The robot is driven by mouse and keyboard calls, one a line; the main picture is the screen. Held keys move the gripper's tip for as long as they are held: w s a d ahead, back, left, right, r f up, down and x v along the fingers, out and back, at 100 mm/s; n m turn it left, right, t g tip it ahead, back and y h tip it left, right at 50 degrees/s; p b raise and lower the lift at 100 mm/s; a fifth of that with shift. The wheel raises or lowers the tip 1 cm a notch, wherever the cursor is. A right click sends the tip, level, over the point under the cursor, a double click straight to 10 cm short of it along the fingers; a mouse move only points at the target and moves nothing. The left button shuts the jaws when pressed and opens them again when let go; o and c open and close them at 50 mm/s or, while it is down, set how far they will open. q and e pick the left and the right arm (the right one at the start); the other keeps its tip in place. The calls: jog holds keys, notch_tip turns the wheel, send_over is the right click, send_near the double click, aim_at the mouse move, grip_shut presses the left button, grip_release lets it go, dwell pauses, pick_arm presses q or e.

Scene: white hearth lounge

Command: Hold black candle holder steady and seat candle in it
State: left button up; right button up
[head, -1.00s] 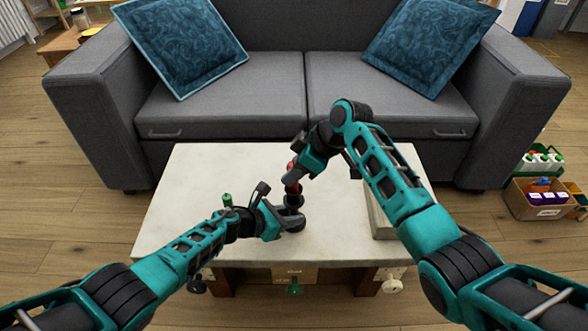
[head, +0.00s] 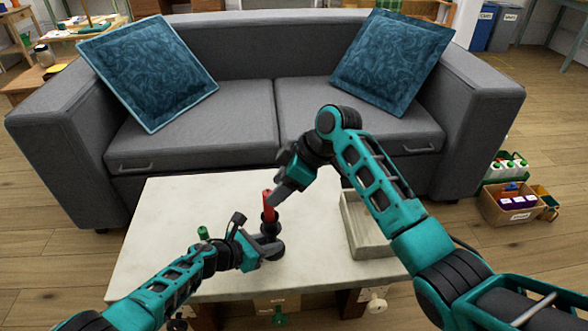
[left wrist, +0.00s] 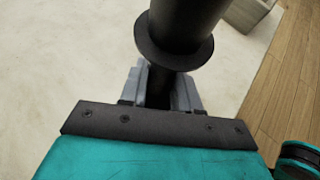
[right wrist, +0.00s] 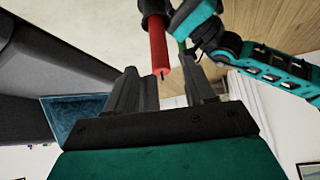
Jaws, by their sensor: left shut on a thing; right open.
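The black candle holder (head: 270,222) stands upright on the pale table, and the red candle (head: 268,203) stands upright in its top. My left gripper (head: 268,250) is shut on the holder's stem; the left wrist view shows the fingers (left wrist: 168,90) on the stem below the wide flange of the holder (left wrist: 178,50). My right gripper (head: 280,197) is open beside the candle's upper part. In the right wrist view, the candle (right wrist: 157,45) comes out of the holder (right wrist: 153,8), its wick end in front of the gap between the open fingers (right wrist: 160,85). How deep the candle sits is hidden.
A shallow wooden tray (head: 352,232) lies at the table's right, under my right arm. The table (head: 185,210) is clear to the left and behind the holder. A grey sofa (head: 225,115) stands just behind the table.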

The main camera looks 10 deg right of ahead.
jog(key=v, duration=0.7)
jog(key=s+d+f+m+t, duration=0.2)
jog(key=s+f+m+t, duration=0.35)
jog(key=f, duration=0.75)
jog(key=s+d+m+t+h, duration=0.2)
jog(key=s+m, duration=0.4)
jog(key=s, duration=0.9)
jog(key=d+f+t, duration=0.1)
jog(key=d, duration=0.1)
jog(key=shift+d+h, duration=0.3)
jog(key=shift+m+t, duration=0.25)
